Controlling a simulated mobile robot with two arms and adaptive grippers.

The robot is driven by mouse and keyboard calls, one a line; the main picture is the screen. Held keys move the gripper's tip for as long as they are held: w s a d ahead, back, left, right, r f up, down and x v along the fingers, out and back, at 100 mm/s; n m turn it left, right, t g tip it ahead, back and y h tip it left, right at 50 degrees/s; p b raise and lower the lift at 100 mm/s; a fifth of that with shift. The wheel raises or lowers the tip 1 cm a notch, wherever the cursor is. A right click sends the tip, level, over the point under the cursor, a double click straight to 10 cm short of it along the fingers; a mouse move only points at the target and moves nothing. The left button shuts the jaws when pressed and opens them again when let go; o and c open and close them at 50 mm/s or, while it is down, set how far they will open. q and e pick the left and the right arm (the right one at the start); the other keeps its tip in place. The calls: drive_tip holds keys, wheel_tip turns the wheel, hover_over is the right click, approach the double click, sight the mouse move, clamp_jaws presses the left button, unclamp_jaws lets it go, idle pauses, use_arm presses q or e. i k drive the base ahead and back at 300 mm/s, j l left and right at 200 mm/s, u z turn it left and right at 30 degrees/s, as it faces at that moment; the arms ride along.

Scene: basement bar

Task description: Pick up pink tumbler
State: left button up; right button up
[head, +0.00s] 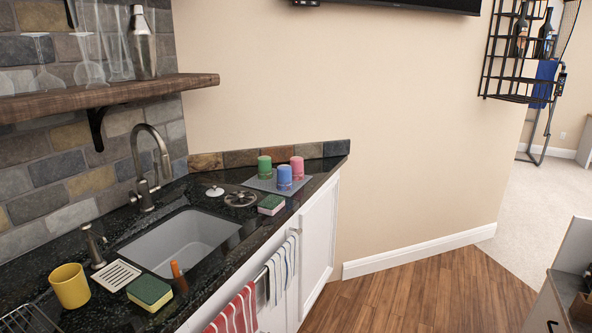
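A pink tumbler (297,167) stands upright on a grey mat (262,184) on the dark counter, near its far right end. A blue tumbler (284,178) stands just in front of it and a green tumbler (264,166) to its left, both on the same mat. The blue tumbler comes close to the pink one in the picture; I cannot tell whether they touch. Neither of my grippers shows in the head view.
The sink (180,241) and tall faucet (146,170) lie left of the mat. A sponge (271,205) sits in front of the mat. A yellow mug (69,286) stands at the near left. A wooden shelf (150,89) overhangs the left. Wood floor (420,290) is open at right.

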sight(297, 163)
drive_tip(key=u, duration=0.2)
drive_tip(key=i+l+u, duration=0.3)
drive_tip(key=u, duration=0.15)
drive_tip(key=i+l+u, duration=0.2)
drive_tip(key=l+u, duration=0.2)
